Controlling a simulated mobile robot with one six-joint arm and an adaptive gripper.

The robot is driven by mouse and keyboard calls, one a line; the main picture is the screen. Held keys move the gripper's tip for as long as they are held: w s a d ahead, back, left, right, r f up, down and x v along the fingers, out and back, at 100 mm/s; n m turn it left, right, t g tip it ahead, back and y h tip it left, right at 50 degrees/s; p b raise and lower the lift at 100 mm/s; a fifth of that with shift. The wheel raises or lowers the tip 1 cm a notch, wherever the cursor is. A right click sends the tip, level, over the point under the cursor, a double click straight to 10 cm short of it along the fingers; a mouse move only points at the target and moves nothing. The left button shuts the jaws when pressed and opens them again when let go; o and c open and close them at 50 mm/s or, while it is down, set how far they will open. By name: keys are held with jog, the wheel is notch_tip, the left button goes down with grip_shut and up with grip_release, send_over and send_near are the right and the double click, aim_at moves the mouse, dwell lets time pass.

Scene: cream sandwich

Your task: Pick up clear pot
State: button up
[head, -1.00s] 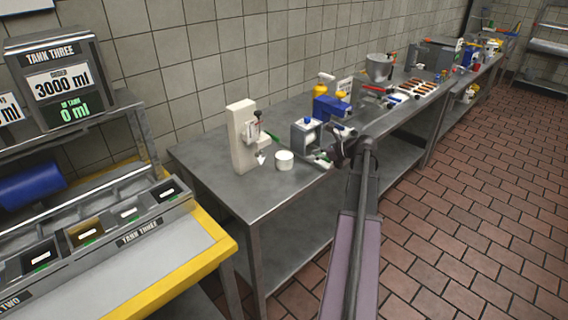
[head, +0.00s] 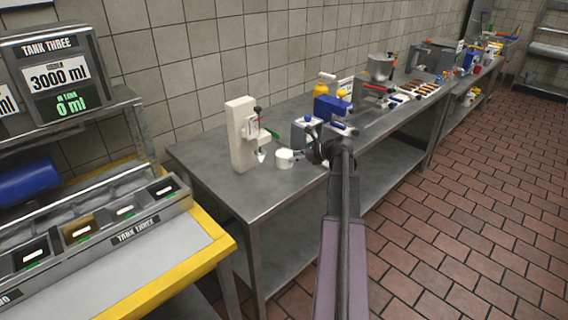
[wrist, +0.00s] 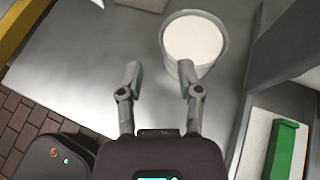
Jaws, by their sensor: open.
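A small round pot with white contents (head: 284,158) stands on the steel table (head: 212,188), just right of a white dispenser stand. It also shows in the wrist view (wrist: 194,42) at the top, where its wall looks pale grey around a white surface. My gripper (wrist: 158,70) is open, with its two fingers apart. The right fingertip is close to the pot's lower left edge; I cannot tell whether they touch. The left finger is over bare table. In the head view my gripper (head: 309,153) is just right of the pot, its fingers hard to make out.
The white dispenser stand (head: 243,135) is left of the pot. A grey box device with a blue knob (head: 306,133) stands close behind my gripper. A green object (wrist: 283,150) lies at the wrist view's lower right. Table left and front of the pot is clear.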

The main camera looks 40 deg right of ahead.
jog(key=shift+b+x, duration=0.95)
jog(key=shift+x, duration=1.6)
jog(key=shift+w+d+r, duration=0.1)
jog(key=shift+w+r, duration=0.05)
grip_shut()
